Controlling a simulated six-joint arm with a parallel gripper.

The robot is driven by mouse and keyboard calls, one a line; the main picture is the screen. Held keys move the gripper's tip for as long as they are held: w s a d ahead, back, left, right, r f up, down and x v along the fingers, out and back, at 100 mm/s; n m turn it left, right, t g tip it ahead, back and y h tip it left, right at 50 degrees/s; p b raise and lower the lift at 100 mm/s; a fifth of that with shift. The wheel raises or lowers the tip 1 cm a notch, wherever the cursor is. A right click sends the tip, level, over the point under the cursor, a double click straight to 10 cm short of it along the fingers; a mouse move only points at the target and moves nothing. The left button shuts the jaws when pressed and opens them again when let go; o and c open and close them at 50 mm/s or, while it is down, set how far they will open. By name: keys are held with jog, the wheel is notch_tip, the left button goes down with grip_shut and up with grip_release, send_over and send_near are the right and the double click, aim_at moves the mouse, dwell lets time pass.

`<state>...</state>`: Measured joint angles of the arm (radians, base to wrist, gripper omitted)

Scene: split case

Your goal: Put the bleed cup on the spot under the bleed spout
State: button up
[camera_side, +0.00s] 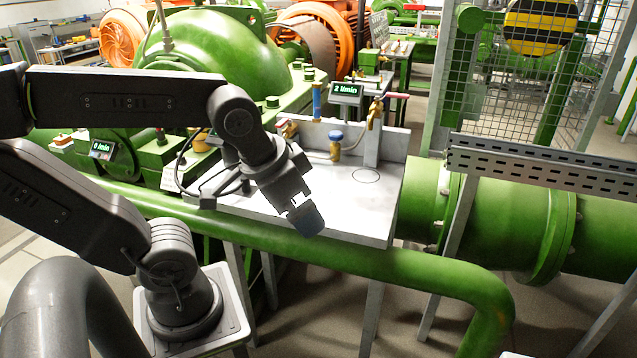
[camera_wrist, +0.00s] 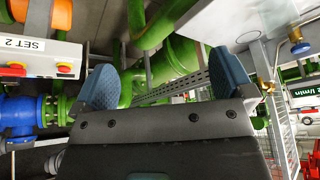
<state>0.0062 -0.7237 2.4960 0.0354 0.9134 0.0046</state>
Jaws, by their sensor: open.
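My gripper (camera_side: 303,216) hangs over the front edge of the pale bench (camera_side: 268,206) in the side view. In the wrist view my gripper (camera_wrist: 165,82) has its two blue fingers wide apart with nothing between them. A thin ring marks the spot (camera_side: 367,175) on the bench top, and it looks empty. A brass spout (camera_side: 375,112) stands above and behind the ring. A blue-capped brass fitting (camera_side: 336,144) stands left of the ring. I cannot make out the bleed cup with certainty in either view; my arm covers part of the bench.
A small green-digit display (camera_side: 346,92) and a blue upright tube (camera_side: 317,101) stand at the back of the bench. A thick green pipe (camera_side: 330,254) runs along its front. A large green pipe (camera_side: 510,215) lies to the right. The bench around the ring is clear.

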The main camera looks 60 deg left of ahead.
aim_at(319, 166)
jog(key=w+a+f+m+g+y, duration=0.1)
jog(key=a+f+m+g+y, duration=0.5)
jog(key=a+f+m+y, duration=0.4)
jog(key=w+a+f+m+t+y, duration=0.1)
jog(key=w+m+t+y, duration=0.1)
jog(key=w+m, duration=0.1)
jog(key=w+a+f+m+t+y, duration=0.1)
jog(key=w+m+t+y, duration=0.1)
jog(key=w+m+t, duration=0.1)
jog(key=w+a+f+m+t+y, duration=0.1)
jog(key=w+m+t+y, duration=0.1)
jog(key=w+m, duration=0.2)
jog(key=shift+w+a+m+t, duration=0.2)
jog(key=shift+w+m+t, duration=0.1)
jog(key=shift+m, duration=0.7)
jog(key=shift+w+a+f, duration=0.1)
jog(key=shift+w+a, duration=0.05)
jog(key=shift+a, duration=0.05)
jog(key=x, duration=1.3)
jog(key=shift+a+r, duration=0.2)
jog(key=shift+r, duration=0.05)
jog(key=c, duration=1.1)
